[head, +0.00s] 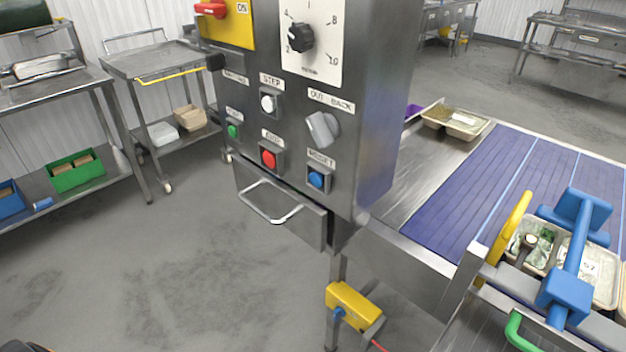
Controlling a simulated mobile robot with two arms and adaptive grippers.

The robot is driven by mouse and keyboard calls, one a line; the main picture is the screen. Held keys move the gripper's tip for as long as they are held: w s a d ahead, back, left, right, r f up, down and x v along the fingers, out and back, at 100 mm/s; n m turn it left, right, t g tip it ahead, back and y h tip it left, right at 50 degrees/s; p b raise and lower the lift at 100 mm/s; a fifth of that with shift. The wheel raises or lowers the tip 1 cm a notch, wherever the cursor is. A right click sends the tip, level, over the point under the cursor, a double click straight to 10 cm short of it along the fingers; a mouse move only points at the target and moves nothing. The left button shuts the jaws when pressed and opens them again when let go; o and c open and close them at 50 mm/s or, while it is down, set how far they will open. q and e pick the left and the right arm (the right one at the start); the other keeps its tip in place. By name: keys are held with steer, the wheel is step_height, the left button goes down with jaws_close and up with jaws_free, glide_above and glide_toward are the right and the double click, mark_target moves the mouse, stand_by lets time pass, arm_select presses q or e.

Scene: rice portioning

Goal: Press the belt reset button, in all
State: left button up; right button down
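The blue reset button (316,179) sits at the lower right of the grey control cabinet (370,110), under a label that appears to read RESET. A red button (268,159) is to its left and a green button (233,131) is further left. A white button (267,103) labelled STEP is higher up. A grey selector (323,128) labelled OUT BACK is above the blue button. A black dial knob (301,37) is at the top. Nothing covers the blue button. Neither of my grippers is in view.
A drawer handle (270,205) juts out below the buttons. A yellow foot pedal unit (353,305) is low under the cabinet. The blue belt (480,190) runs to the right, with filled trays (456,122) at its far end. The floor left of the cabinet is clear.

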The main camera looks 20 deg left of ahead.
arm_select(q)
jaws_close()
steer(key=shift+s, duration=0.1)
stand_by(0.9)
